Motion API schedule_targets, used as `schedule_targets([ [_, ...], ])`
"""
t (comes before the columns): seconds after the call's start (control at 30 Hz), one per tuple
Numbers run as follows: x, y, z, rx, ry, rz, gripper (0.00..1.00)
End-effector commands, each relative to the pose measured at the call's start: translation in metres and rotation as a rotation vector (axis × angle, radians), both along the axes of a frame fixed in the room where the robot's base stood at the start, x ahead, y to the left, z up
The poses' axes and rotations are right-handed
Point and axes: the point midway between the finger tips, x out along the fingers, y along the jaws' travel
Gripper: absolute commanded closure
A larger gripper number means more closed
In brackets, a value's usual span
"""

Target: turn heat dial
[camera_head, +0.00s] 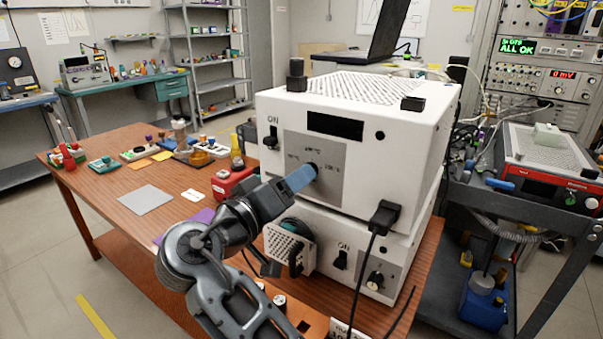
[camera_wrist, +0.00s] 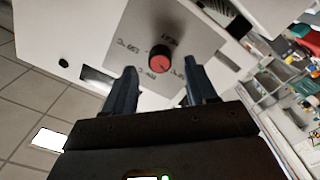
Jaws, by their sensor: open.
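The heat dial (camera_wrist: 160,58) is a round knob with a red face and dark rim on a grey panel (camera_wrist: 195,28) with printed temperature marks. The panel is on the front of the upper white box (camera_head: 385,135). In the wrist view, my gripper (camera_wrist: 160,66) is open, with one blue finger on each side of the dial and visible space between them and it. In the head view, my gripper (camera_head: 303,178) is right at the panel, and its blue finger mostly hides the dial. Whether a finger touches the dial cannot be told.
An ON switch (camera_head: 270,138) is left of the panel. A lower white unit with another switch (camera_head: 341,260) and a dark knob (camera_head: 375,280) stands beneath. A black plug and cable (camera_head: 384,216) hang at the right corner. Small items crowd the wooden table (camera_head: 95,205) to the left.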

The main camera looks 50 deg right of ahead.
Motion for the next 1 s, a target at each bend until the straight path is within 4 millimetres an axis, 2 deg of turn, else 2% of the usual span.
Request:
schedule_targets([
  [0.2, 0.000, -0.024, 0.001, 0.000, 0.001, -0.001, 0.43],
  [0.57, 0.001, -0.029, 0.000, 0.000, 0.001, 0.001, 0.43],
  [1.0, 0.001, -0.029, 0.000, 0.000, 0.001, 0.001, 0.85],
])
